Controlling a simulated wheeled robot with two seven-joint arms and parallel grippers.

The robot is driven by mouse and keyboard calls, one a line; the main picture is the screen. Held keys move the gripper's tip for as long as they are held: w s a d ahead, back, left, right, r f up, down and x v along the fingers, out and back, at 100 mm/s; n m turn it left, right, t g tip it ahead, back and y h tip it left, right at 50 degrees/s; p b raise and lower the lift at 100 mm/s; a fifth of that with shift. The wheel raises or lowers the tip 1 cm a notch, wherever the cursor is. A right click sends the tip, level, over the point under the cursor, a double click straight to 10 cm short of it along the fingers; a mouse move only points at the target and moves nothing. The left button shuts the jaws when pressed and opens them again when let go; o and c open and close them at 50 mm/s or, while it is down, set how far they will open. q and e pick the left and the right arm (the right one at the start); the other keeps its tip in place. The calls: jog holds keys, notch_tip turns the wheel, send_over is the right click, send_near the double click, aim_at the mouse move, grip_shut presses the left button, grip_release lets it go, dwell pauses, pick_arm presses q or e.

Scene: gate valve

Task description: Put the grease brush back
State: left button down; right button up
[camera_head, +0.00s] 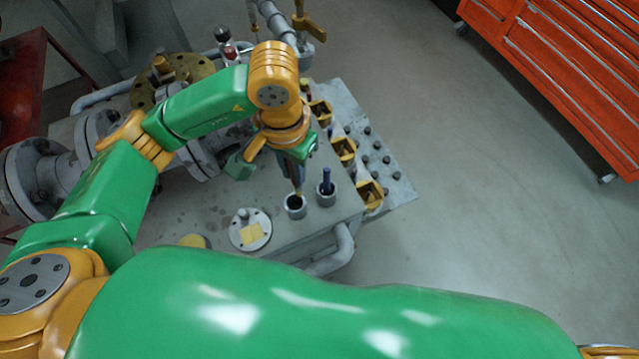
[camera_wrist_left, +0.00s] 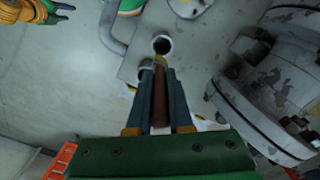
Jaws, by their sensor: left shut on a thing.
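My left gripper (camera_head: 294,178) is shut on the grease brush, pointing down over the bench. In the left wrist view, the fingers (camera_wrist_left: 160,98) clasp the brush's brown handle (camera_wrist_left: 159,105). The brush's yellowish lower end (camera_head: 298,192) is at the mouth of a grey round cup (camera_head: 295,208); I cannot tell how far inside it is. The cup's dark opening (camera_wrist_left: 162,44) shows just beyond the fingertips. A second cup (camera_head: 326,198) beside it holds a blue-handled tool (camera_head: 326,178). My right gripper (camera_wrist_left: 58,12) shows at the left wrist view's top left corner, its opening unclear.
A round flanged plate with a yellow patch (camera_head: 250,230) lies left of the cups. Yellow-lined holders (camera_head: 370,194) and several studs stand to the right. A grey pipe (camera_head: 340,250) bends around the bench's front edge. A red drawer cabinet (camera_head: 570,70) stands far right, with clear floor between.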

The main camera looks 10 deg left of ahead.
pick_arm(q)
jog(key=shift+s+a+f+p, duration=0.1)
jog(key=shift+s+f+p, duration=0.1)
jog(key=shift+f, duration=0.4)
jog(key=shift+s+f+p, duration=0.1)
jog(key=shift+f+p, duration=0.1)
jog(key=shift+f, duration=0.35)
jog(key=f, duration=0.4)
jog(key=a+f+p, duration=0.1)
jog(key=f, duration=0.1)
jog(key=shift+s+f, duration=0.25)
jog(key=shift+f, duration=0.15)
jog(key=shift+w+d+f, duration=0.1)
jog(key=shift+w+f, duration=0.05)
jog(key=shift+f, duration=0.15)
jog(key=shift+d, duration=0.1)
pick_arm(e)
jog(key=shift+s+a+r, duration=0.15)
jog(key=shift+a+r, duration=0.05)
jog(key=shift+r, duration=0.35)
jog(key=shift+s+a+r, duration=0.15)
jog(key=shift+a+r, duration=0.05)
jog(key=shift+r, duration=0.35)
pick_arm(q)
jog(key=shift+f, duration=0.1)
pick_arm(e)
jog(key=shift+f, duration=0.1)
